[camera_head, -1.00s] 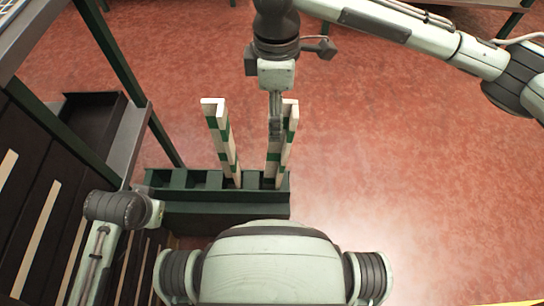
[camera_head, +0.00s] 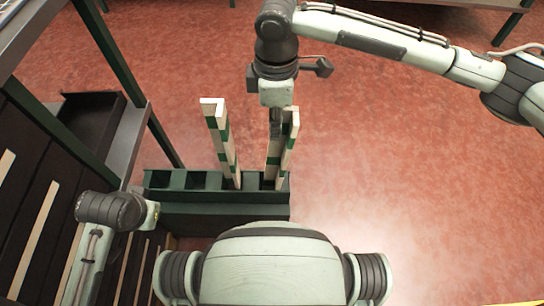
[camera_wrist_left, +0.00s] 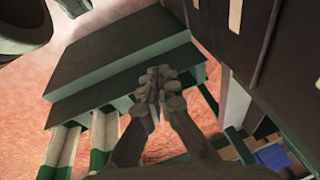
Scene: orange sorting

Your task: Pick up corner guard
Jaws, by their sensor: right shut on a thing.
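Two tall corner guards, white with green bands, stand in a green slotted rack (camera_head: 165,181) in the head view. The left corner guard (camera_head: 222,145) stands free of any gripper. My right gripper (camera_head: 275,132) points down and is shut on the upper part of the right corner guard (camera_head: 289,142), whose lower end is still at the rack's right end slot. In the left wrist view the rack (camera_wrist_left: 120,60) lies beyond my left gripper (camera_wrist_left: 157,82), whose fingers are together and empty. Banded guards (camera_wrist_left: 65,145) show at lower left there.
A dark shelf frame with slanted panels (camera_head: 30,150) stands on the left, close to my left arm. A dark bin (camera_head: 90,120) sits on it. Red floor (camera_head: 410,190) is open to the right. A blue item (camera_wrist_left: 272,157) shows at the left wrist view's lower right.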

